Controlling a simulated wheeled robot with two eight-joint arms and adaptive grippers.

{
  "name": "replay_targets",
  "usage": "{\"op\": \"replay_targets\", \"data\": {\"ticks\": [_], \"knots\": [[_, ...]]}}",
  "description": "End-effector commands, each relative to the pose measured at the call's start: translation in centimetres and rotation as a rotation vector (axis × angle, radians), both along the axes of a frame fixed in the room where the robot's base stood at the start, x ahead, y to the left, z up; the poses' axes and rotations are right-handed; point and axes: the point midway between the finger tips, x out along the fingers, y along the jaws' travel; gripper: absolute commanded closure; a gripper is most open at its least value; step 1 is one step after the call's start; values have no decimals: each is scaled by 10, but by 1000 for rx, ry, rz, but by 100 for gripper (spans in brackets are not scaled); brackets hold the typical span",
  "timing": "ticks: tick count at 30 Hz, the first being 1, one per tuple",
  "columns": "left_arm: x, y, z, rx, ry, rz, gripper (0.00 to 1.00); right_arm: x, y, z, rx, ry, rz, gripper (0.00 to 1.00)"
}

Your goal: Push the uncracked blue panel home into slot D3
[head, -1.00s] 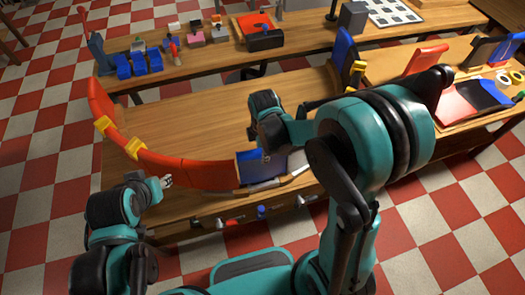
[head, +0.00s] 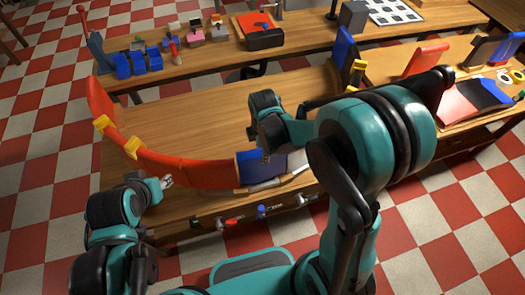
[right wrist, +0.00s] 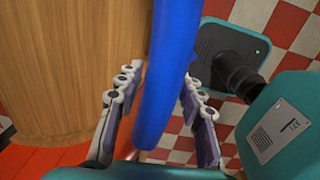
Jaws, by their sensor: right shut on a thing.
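The blue panel (head: 248,169) stands upright at the front edge of the table, at the right end of a curved row of red panels (head: 190,172). My right gripper (head: 267,152) reaches down over it from above. In the right wrist view the blue panel (right wrist: 165,90) passes between my right gripper's fingers (right wrist: 155,105), which are shut on it. The slot under the panel and any slot label are hidden or too small to read. My left gripper (head: 167,182) is empty beside the red row's outer face; its finger opening is too small to judge.
Yellow clamps (head: 133,146) sit on the red row. Another blue panel (head: 346,50) stands at the table's far right. Tools (head: 262,210) hang along the front edge. A back bench (head: 200,70) holds blue blocks (head: 137,63). The table's middle (head: 210,115) is clear.

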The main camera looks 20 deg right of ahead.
Motion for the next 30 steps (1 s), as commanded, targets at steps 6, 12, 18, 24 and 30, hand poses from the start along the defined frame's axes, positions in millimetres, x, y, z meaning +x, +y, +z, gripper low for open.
{"op": "replay_targets", "data": {"ticks": [6,12,18,24,30], "knots": [[0,0,-8,0,0,0,60,0,0,-8,0,0,0,95],[0,0,-13,0,0,0,60,0,0,-14,0,0,0,95],[0,0,-18,0,0,0,60,0,0,-20,0,0,0,95],[0,0,-24,0,0,0,60,0,0,-26,0,0,0,95],[0,0,-29,0,0,0,60,0,0,-32,0,0,0,95]]}}
